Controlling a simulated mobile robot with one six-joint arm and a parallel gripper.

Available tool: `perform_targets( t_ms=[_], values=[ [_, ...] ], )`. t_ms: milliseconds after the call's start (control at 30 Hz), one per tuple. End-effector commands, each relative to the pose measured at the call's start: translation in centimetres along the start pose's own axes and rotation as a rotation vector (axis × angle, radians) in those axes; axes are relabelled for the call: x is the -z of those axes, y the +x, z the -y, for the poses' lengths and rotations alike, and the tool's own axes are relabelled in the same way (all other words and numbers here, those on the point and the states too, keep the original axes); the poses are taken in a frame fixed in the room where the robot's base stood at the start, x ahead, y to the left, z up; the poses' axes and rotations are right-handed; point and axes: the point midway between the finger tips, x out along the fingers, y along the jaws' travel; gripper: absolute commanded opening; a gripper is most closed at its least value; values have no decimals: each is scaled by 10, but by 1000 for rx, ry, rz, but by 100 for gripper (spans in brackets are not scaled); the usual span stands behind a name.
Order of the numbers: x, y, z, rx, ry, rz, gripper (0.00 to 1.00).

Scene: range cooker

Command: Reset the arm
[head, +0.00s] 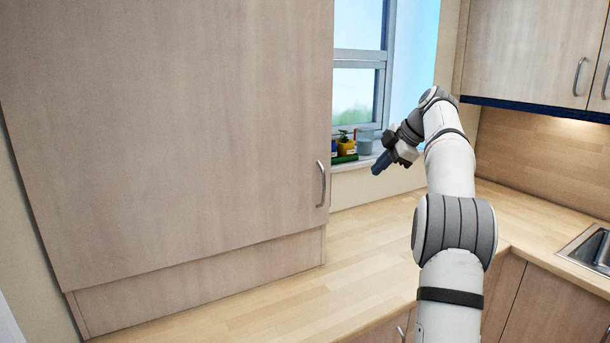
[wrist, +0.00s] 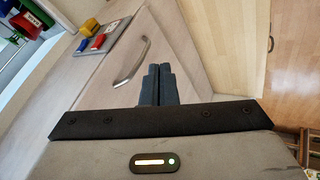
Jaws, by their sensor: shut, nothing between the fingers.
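My arm rises on the right side of the head view and is bent at the top, with my gripper (head: 380,166) pointing down and to the left, in front of the window. In the wrist view my gripper (wrist: 158,72) shows as two dark fingers pressed side by side. It is shut and empty. It is apart from the cabinet door and its curved handle (wrist: 131,62), which lie beyond the fingers in the wrist view.
A large wooden cabinet (head: 170,120) with a handle (head: 321,184) fills the left. A plant pot (head: 346,146) stands on the window sill. The worktop (head: 370,235) is mostly clear. A sink (head: 590,248) and wall cupboards (head: 530,48) are at right.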

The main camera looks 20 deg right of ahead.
Motion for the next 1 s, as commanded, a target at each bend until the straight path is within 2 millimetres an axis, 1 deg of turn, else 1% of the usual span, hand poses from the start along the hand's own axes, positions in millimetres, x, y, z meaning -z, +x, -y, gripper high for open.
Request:
perform_targets(
  t_ms=[67,133,167,233,267,300,367,400,467,500,567,600,667,700,767,800,833,867,900,967,1000],
  values=[
    [3,0,1,1,8,2,0],
    [11,1,4,6,40,10,0],
    [16,1,6,10,63,15,0],
    [33,4,16,22,137,33,0],
    [41,6,22,29,179,43,0],
    [53,8,31,37,239,60,0],
    [71,12,48,48,334,89,0],
    [82,15,61,52,397,109,0],
    [98,18,82,56,490,142,0],
    [108,21,96,56,548,163,0],
    [121,25,121,55,636,196,0],
    [129,28,138,52,691,218,0],
    [139,32,166,45,773,251,0],
    [145,34,185,37,825,274,0],
    [152,39,214,23,901,305,0],
    [156,42,235,12,950,326,0],
    [158,44,251,2,986,341,0],
    [160,46,267,-7,1020,355,0],
    [162,50,289,-22,1066,374,0],
    [163,55,321,-46,1131,399,0],
    [162,58,343,-64,1173,413,0]
  ],
)
